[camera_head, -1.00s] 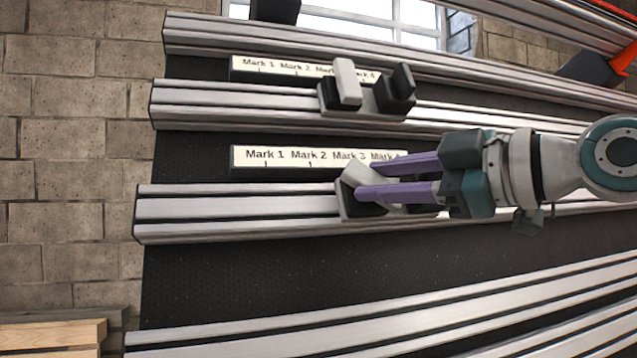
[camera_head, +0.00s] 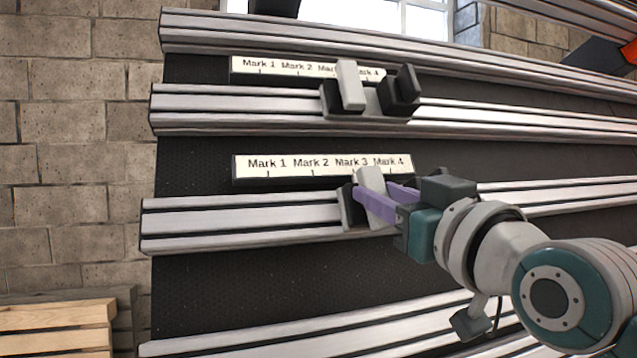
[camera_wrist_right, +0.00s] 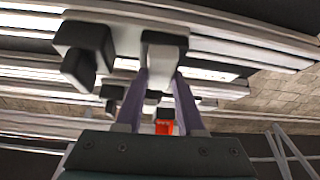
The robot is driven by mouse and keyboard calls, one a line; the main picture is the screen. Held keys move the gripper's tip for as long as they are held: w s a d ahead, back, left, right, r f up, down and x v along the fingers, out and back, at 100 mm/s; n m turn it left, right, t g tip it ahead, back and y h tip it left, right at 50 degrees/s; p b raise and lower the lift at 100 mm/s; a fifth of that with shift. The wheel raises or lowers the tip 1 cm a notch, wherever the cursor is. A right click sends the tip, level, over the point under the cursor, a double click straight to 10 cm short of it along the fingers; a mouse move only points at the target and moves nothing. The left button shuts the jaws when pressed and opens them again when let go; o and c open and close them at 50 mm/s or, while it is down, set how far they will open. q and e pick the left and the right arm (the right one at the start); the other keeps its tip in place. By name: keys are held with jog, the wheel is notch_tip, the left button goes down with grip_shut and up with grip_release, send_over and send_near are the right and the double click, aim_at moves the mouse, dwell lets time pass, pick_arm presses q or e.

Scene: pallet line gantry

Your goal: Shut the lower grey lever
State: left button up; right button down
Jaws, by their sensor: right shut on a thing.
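The lower grey lever (camera_head: 370,182) stands near upright, tilted slightly, on a dark clamp base (camera_head: 347,208) on the lower rail, just below Mark 3 of the lower label strip (camera_head: 290,168). My right gripper (camera_head: 375,203) reaches in from the right with its purple fingers shut on this lever. In the right wrist view the fingers (camera_wrist_right: 161,85) reach up to a clamp part, and their exact contact is hard to make out. The right part of the lower clamp is hidden behind my gripper. My left gripper is not in view.
The lower rail (camera_head: 240,220) is bare left of the clamp. A wooden pallet (camera_head: 55,325) is at lower left.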

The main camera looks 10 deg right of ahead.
jog(key=shift+m+h, duration=0.5)
jog(key=shift+m, duration=0.3)
jog(key=c, duration=0.5)
grip_release()
jog(key=s+b, duration=0.1)
jog(key=s, duration=0.2)
jog(key=s+b, duration=0.1)
jog(key=s, duration=0.2)
jog(key=s+f+b, duration=0.1)
jog(key=s+b, duration=0.1)
jog(key=s, duration=0.1)
jog(key=shift+s+d, duration=0.35)
jog(key=shift+s, duration=0.05)
